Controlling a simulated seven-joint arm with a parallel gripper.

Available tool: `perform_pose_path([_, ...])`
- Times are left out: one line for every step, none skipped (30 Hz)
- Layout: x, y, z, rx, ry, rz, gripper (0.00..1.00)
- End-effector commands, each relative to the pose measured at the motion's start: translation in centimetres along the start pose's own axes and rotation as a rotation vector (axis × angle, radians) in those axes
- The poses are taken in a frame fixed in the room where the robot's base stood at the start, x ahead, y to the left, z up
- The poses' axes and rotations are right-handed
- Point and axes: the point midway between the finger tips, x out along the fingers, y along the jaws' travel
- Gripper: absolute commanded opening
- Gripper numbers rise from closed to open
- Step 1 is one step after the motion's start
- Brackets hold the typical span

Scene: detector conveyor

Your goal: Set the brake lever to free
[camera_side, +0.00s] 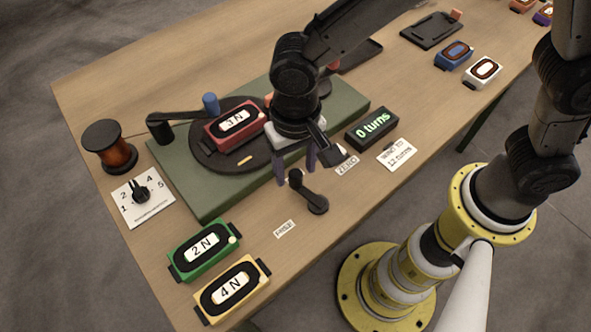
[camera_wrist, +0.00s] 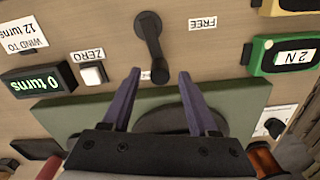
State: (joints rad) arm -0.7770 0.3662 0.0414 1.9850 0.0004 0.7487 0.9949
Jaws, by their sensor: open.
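The black brake lever (camera_side: 310,194) stands on the table in front of the green base, its knobbed arm pointing toward that base. It also shows in the wrist view (camera_wrist: 151,42). The FREE label (camera_side: 284,229) lies to one side of the lever, and shows in the wrist view (camera_wrist: 202,23); the lever does not point at it. Another small label (camera_wrist: 146,75) by the knob is mostly hidden. My gripper (camera_side: 295,174) is open and empty, pointing down close to the knob. In the wrist view the knob appears between its fingertips (camera_wrist: 160,73); I cannot tell about contact.
The green base (camera_side: 205,205) carries a turntable and a crank with a blue handle (camera_side: 211,103). A counter reading 0 turns (camera_side: 372,128) and a white zero button (camera_wrist: 92,73) are nearby. Green (camera_side: 204,251) and yellow (camera_side: 232,290) detectors stand on the lever's FREE side.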

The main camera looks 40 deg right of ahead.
Motion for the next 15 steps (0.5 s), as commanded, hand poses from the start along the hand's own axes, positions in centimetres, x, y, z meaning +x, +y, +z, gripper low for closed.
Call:
perform_pose_path([0.7,0.1,0.0,0.0,-0.002,0.003,0.6])
perform_pose_path([1.0,0.1,0.0,0.0,-0.002,0.003,0.6])
perform_pose_path([1.3,0.0,0.0,0.0,-0.001,0.002,0.6])
perform_pose_path([1.5,0.1,0.0,0.0,-0.002,0.002,0.6])
perform_pose_path([1.7,0.1,0.0,0.0,-0.001,0.002,0.6])
perform_pose_path([1.9,0.0,0.0,0.0,-0.001,0.001,0.6])
perform_pose_path([2.0,0.0,0.0,0.0,-0.001,0.001,0.6])
perform_pose_path([2.0,0.0,0.0,0.0,0.0,0.0,0.6])
perform_pose_path([2.1,0.0,0.0,0.0,0.0,0.0,0.6])
perform_pose_path([2.1,0.0,0.0,0.0,0.0,0.0,0.6])
perform_pose_path([2.1,0.0,0.0,0.0,0.0,0.0,0.6])
perform_pose_path([2.1,0.0,0.0,0.0,0.0,0.0,0.6])
perform_pose_path([2.1,0.0,0.0,0.0,0.0,0.0,0.6])
perform_pose_path([2.1,0.0,0.0,0.0,0.0,0.0,0.6])
perform_pose_path([2.1,0.0,0.0,0.0,0.0,0.0,0.6])
